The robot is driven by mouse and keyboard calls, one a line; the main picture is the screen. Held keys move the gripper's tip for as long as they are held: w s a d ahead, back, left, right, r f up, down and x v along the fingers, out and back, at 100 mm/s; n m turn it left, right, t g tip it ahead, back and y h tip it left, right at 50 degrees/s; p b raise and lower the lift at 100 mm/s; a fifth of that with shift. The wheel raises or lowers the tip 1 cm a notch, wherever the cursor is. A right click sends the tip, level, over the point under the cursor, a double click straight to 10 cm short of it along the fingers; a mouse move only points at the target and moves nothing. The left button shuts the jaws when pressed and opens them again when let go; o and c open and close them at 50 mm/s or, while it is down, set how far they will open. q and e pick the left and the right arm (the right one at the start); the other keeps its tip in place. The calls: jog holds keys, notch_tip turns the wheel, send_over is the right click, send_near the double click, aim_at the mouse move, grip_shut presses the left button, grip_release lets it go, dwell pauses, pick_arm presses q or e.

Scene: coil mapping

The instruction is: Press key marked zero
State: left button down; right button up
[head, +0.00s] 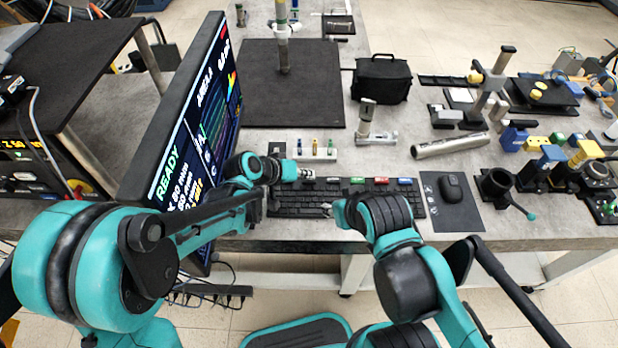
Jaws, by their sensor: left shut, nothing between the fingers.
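A black keyboard (295,212) lies along the front edge of the workbench. Its key labels are too small to read, so I cannot tell which key is marked zero. My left gripper (308,174) is shut and empty, over the back edge of the keyboard near its middle. I cannot tell whether it touches anything there. My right gripper (327,209) is small and partly hidden by its own arm, over the front middle of the keyboard. Whether its fingers are open or shut does not show.
A large monitor (190,130) showing "READY" stands left of the keyboard. A mouse (451,188) lies on a dark mat (468,213) to the right. Several coloured labelled blocks line the keyboard's back edge. A rack of small tubes (316,154) stands behind; optical parts crowd the right side.

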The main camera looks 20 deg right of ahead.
aim_at(307, 181)
pick_arm(q)
jog(key=shift+r+p, duration=0.45)
jog(key=shift+r, duration=0.3)
pick_arm(e)
jog(key=shift+r, duration=0.5)
pick_arm(q)
notch_tip(307, 181, up, 5)
jog(key=p, duration=0.4)
pick_arm(e)
notch_tip(307, 181, up, 4)
jog(key=shift+f, duration=0.1)
pick_arm(q)
jog(key=shift+f, duration=0.1)
